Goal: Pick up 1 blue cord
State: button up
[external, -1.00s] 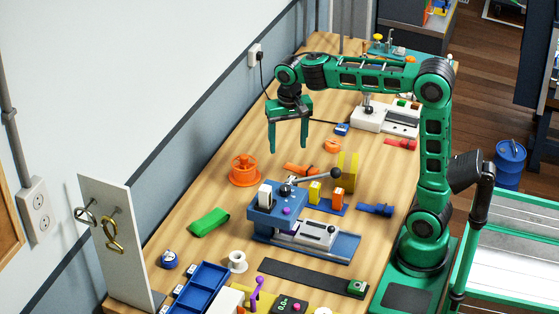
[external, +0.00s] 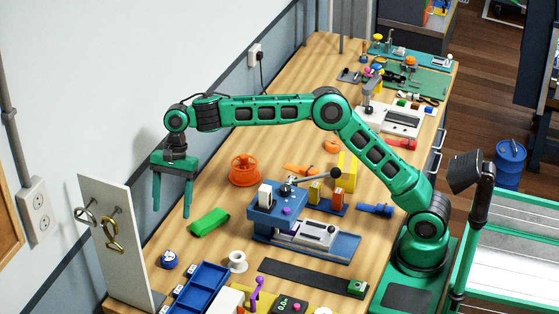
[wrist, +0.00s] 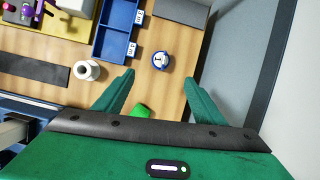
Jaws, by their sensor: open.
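A small round blue coil with a pale label, apparently the blue cord (external: 169,260), lies on the bench beside the white upright panel. It also shows in the wrist view (wrist: 161,61), just beyond my fingertips and between their lines. My gripper (external: 171,213) is open and empty, pointing down above the bench, over the area near the coil. In the wrist view its two green fingers (wrist: 158,76) are spread apart. The gripper does not touch the coil.
The white panel (external: 117,262) carries a silver strap (external: 86,215) and a gold strap (external: 112,235) on pegs. A blue compartment tray (external: 205,278), a white spool (external: 237,261) and a green pouch (external: 209,221) lie nearby. The wall borders the bench.

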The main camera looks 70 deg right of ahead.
jog(key=a, duration=0.2)
send_near(168, 257)
jog(key=shift+m, duration=0.3)
jog(key=x, duration=0.9)
jog(key=shift+a+f, duration=0.1)
jog(key=shift+f, duration=0.15)
jog(key=shift+w, duration=0.1)
jog(key=c, duration=1.2)
